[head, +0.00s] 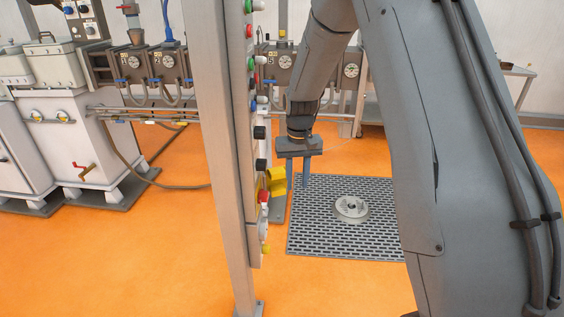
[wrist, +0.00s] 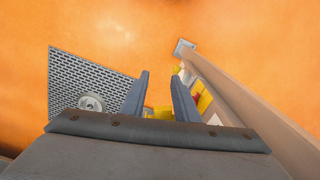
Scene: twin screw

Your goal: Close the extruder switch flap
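A yellow flap (head: 276,181) juts out from the narrow side panel, next to a red switch part (head: 264,197); it appears to stand open. My gripper (head: 298,186) hangs fingers-down just right of the flap, with its two fingers apart and nothing seen between them in the head view. In the wrist view my gripper (wrist: 161,76) also shows spread fingers. Yellow parts (wrist: 204,98) show right of the right finger, and more yellow shows low between the fingers. I cannot tell whether a finger touches the flap.
A grey post (head: 222,150) stands left of the panel (head: 256,130), which bears several buttons and knobs. A perforated floor grate (head: 310,240) with a round drain cover (head: 351,209) lies below my gripper. White cabinets (head: 85,145) stand at the left. Open orange floor surrounds the grate.

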